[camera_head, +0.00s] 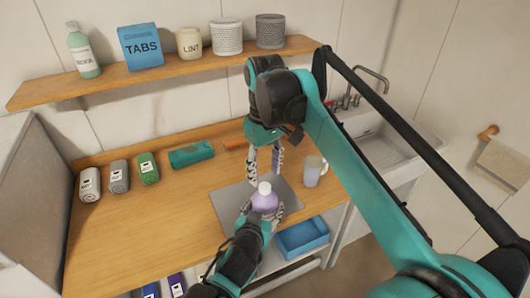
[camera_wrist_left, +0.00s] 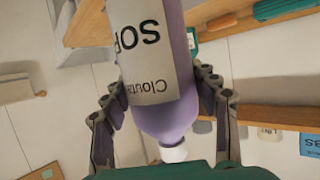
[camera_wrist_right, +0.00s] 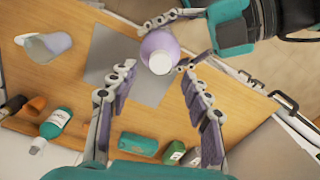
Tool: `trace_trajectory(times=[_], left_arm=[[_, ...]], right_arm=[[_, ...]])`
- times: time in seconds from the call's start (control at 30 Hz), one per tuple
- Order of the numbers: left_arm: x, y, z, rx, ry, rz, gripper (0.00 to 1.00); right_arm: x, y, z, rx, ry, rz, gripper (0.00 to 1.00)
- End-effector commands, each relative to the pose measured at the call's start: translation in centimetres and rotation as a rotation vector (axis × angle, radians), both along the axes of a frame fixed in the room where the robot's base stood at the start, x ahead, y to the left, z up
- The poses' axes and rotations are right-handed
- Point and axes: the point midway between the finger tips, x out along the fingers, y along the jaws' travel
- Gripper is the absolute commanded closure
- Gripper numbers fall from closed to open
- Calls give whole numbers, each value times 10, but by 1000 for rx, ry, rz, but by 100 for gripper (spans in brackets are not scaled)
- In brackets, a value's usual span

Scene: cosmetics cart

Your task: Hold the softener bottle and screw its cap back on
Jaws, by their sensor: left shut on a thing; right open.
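The softener bottle (camera_head: 264,201) is purple with a white top and stands upright over the grey mat (camera_head: 228,207). In the left wrist view its label shows upside down. My left gripper (camera_wrist_left: 160,85) is shut around the bottle's body, one finger on each side. The white cap (camera_wrist_right: 160,63) sits at the bottle's top; I cannot tell whether it is screwed tight. My right gripper (camera_head: 264,178) is open and empty, pointing down just behind and above the bottle in the head view. In the right wrist view the cap shows between its fingertips, apart from them.
A clear jug (camera_head: 314,171) stands right of the mat. A blue bin (camera_head: 302,238) sits below the counter's front edge. A shelf (camera_head: 170,72) runs above.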

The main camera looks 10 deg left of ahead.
Motion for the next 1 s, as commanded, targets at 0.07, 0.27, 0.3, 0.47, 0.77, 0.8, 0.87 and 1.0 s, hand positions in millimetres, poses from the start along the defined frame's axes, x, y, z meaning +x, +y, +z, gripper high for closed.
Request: trace_trajectory(times=[0.07,0.27,0.3,0.47,0.77,0.8,0.87,1.0], left_arm=[[0,0,0,0,-1,0,100],[0,0,0,0,-1,0,100],[0,0,0,0,-1,0,100],[0,0,0,0,-1,0,100],[0,0,0,0,-1,0,100],[0,0,0,0,-1,0,100],[0,0,0,0,-1,0,100],[0,0,0,0,-1,0,100]], right_arm=[[0,0,19,0,0,0,51],[1,0,55,0,0,0,51],[2,0,60,0,0,-1,51],[1,0,72,0,0,-1,51],[1,0,74,0,0,-1,51],[1,0,74,0,0,-1,51],[1,0,74,0,0,0,51],[1,0,74,0,0,-1,51]])
